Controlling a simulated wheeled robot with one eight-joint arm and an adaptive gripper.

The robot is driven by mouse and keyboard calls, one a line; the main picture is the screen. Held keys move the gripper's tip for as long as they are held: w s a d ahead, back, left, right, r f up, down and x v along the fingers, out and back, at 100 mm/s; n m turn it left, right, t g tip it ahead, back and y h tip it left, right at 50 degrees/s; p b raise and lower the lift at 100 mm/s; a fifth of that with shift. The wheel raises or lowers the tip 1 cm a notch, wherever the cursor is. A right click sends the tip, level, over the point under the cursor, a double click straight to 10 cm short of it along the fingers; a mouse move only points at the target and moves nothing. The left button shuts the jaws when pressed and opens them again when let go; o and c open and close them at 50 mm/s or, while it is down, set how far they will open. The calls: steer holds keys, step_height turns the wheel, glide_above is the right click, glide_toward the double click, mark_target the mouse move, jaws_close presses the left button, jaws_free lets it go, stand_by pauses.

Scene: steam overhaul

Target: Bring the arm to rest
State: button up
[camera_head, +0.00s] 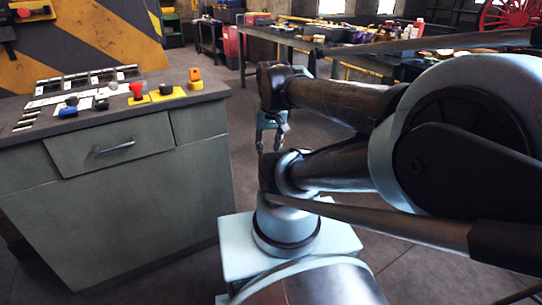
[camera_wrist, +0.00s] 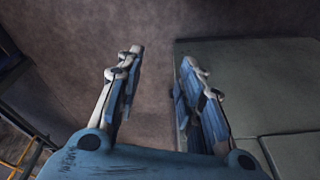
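My gripper (camera_head: 270,140) hangs at the end of my folded arm, above the floor, to the right of the grey-green cabinet (camera_head: 120,205). In the wrist view, my gripper (camera_wrist: 160,62) has its two fingers well apart with nothing between them. The cabinet's side (camera_wrist: 240,85) shows beyond the right finger. The fingers look apart from the cabinet. In the head view the gripper is small and partly hidden by my arm links.
The cabinet top carries a red knob (camera_head: 137,88), an orange-topped piece (camera_head: 195,77), a blue piece (camera_head: 68,109) and several small plates. A long workbench (camera_head: 300,42) with clutter stands behind. Bare floor (camera_head: 222,95) lies between cabinet and workbench.

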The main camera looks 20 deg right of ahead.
steer(key=f, duration=0.1)
steer(key=s, duration=0.1)
steer(key=f, duration=0.1)
steer(key=shift+s+d+f+n, duration=0.25)
steer(key=shift+d+f+n, duration=0.05)
steer(key=shift+n, duration=0.1)
steer(key=shift+w+f, duration=0.2)
steer(key=shift+w, duration=0.25)
stand_by(2.0)
